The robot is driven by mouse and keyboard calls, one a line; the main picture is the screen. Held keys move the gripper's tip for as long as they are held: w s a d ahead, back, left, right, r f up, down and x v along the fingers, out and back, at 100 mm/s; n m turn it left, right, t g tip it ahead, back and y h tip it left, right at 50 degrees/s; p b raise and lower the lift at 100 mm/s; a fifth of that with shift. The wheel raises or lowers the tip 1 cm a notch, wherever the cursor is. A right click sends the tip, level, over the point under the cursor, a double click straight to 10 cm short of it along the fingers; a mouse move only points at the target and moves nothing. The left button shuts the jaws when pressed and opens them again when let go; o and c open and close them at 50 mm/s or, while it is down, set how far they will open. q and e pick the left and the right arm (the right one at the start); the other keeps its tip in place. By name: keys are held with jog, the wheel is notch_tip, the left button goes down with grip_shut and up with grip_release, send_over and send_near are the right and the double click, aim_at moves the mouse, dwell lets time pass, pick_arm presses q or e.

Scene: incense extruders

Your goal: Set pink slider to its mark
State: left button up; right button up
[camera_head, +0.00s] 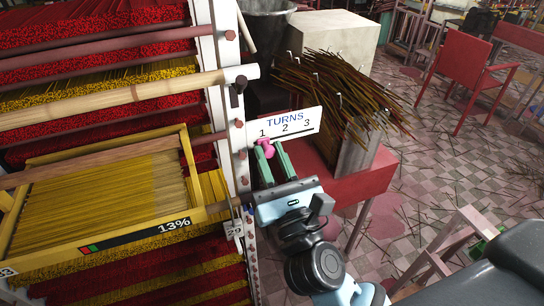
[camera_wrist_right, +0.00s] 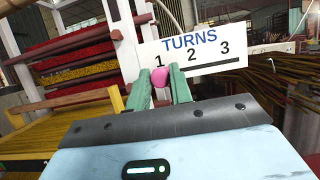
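The pink slider (camera_head: 265,148) is a small rounded knob at the left end of a white sign (camera_head: 301,119) reading TURNS, with the numbers 1, 2 and 3. It sits just below the 1, at the left of a black line under the numbers. My right gripper (camera_head: 268,151) reaches up to it with two green fingers. In the right wrist view the pink slider (camera_wrist_right: 160,77) sits between the fingertips, which appear to touch it on both sides. No separate mark on the line can be made out. My left gripper is not in view.
A white post (camera_head: 228,90) with pegs stands left of the sign, beside racks of red and yellow sticks. A yellow-framed tray (camera_head: 120,239) shows 13%. Behind the sign, dark stick bundles (camera_head: 340,90) lean over a red table (camera_head: 350,190). The tiled floor at right is strewn with sticks.

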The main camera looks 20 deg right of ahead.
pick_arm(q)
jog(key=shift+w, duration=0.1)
pick_arm(e)
grip_shut()
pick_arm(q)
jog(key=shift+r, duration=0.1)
pick_arm(e)
jog(key=shift+d, duration=0.35)
jog(key=p, duration=0.1)
send_near(310, 123)
jog(key=x, duration=0.4)
jog(key=shift+w+a+r, duration=0.15)
jog(key=shift+w+a, duration=0.15)
jog(key=shift+w, duration=0.1)
jog(key=shift+d, duration=0.1)
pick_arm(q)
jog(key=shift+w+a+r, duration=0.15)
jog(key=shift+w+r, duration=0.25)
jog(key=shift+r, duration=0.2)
pick_arm(e)
jog(key=o, duration=0.8)
grip_release()
jog(key=shift+d, duration=0.15)
jog(key=shift+o, duration=0.2)
